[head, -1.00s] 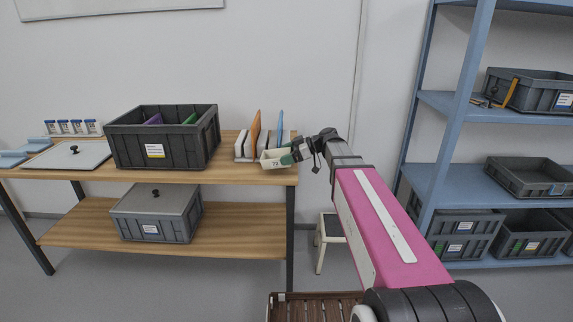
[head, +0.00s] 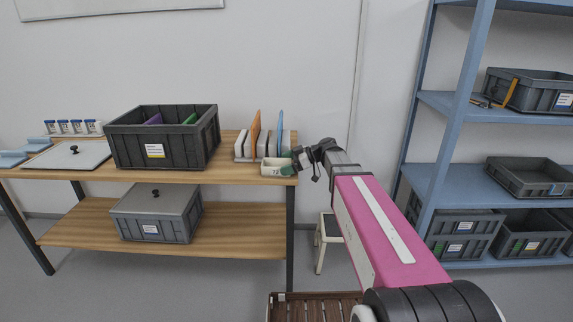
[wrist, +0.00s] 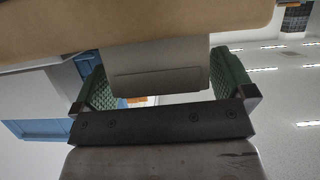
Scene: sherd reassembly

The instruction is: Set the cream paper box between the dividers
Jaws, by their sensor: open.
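The cream paper box (head: 272,168) is on the wooden bench near its front right end, in front of the divider rack (head: 240,157). The rack has upright dividers, including an orange divider (head: 255,133) and a blue divider (head: 280,128). My gripper (head: 288,169) is at the right end of the box. In the wrist view, my gripper (wrist: 163,80) is open, with its green pads either side of a pale box end (wrist: 158,70). A gap shows at the right pad; contact at the left pad is unclear.
A grey crate (head: 130,150) with coloured pieces stands left of the rack on the bench (head: 225,175). A flat grey lid (head: 60,158) and a row of small jars (head: 72,127) are further left. A blue shelf unit (head: 440,175) stands to the right.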

